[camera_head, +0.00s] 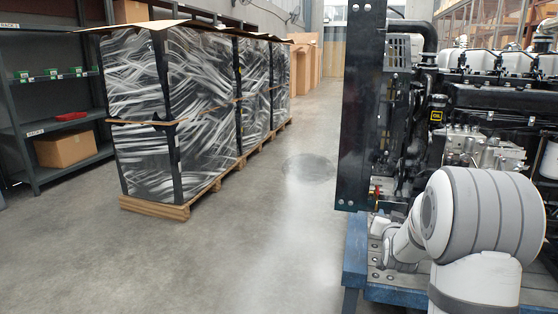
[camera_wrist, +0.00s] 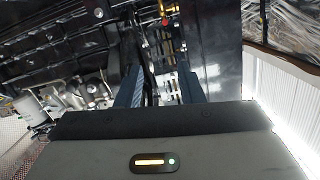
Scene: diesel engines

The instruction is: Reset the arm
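My gripper (camera_wrist: 165,80) shows in the wrist view with its two dark fingers apart. Nothing is visibly held between them. Dark engine parts and a narrow strip of metal fittings show beyond the fingers. In the head view my white arm is at the lower right, bent in front of the diesel engine (camera_head: 490,100). My gripper cannot be made out there. The engine also shows in the wrist view (camera_wrist: 60,45), filling much of the upper left.
The engine rests on a blue-edged stand (camera_head: 355,250), with a tall black frame plate (camera_head: 358,110) close to my arm. Wrapped pallets (camera_head: 185,110) stand at left, by a shelf (camera_head: 30,130) with a cardboard box (camera_head: 65,148). The floor between is clear.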

